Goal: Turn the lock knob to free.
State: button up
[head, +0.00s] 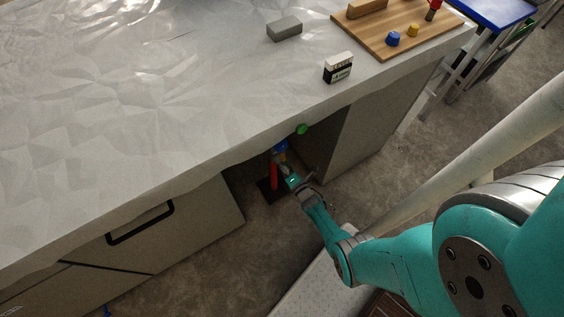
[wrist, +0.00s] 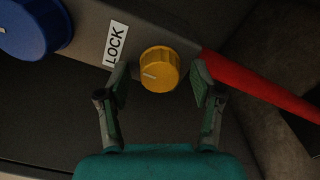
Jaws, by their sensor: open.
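The lock knob is a yellow ribbed knob with a pale pointer line on its face (wrist: 159,70). In the wrist view it sits on a dark panel, below and right of a white label reading LOCK (wrist: 116,43). The pointer line lies roughly level, toward the left. My gripper (wrist: 162,84) is open, with one finger on each side of the knob and a gap visible on both sides. In the head view my gripper (head: 296,183) reaches under the table top; the lock knob cannot be made out there.
In the wrist view a large blue knob (wrist: 32,27) is at the upper left and a red bar (wrist: 258,80) runs to the right. In the head view the white table top (head: 130,110) overhangs the space, between drawers (head: 150,230) and a side panel (head: 372,125). A green knob (head: 302,129) is near the edge.

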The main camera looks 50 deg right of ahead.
jog(key=shift+s, duration=0.1)
jog(key=v, duration=1.2)
jog(key=s+a+r+m+g+y, duration=0.1)
jog(key=s+a+r+m, duration=0.9)
jog(key=s+a+r, duration=0.3)
jog(key=s+a+r+m+y, duration=0.1)
jog(key=s+r+m, duration=0.1)
jog(key=r, duration=0.6)
jog(key=s+a+r+m+g+y, duration=0.1)
jog(key=s+a+r+m, duration=0.1)
jog(key=r, duration=0.7)
jog(key=s+a+r+m+y, duration=0.2)
jog(key=s+r+m, duration=0.2)
jog(key=r, duration=0.5)
jog(key=shift+r+m+g, duration=0.15)
jog(key=shift+m+g, duration=0.15)
jog(key=shift+m, duration=0.8)
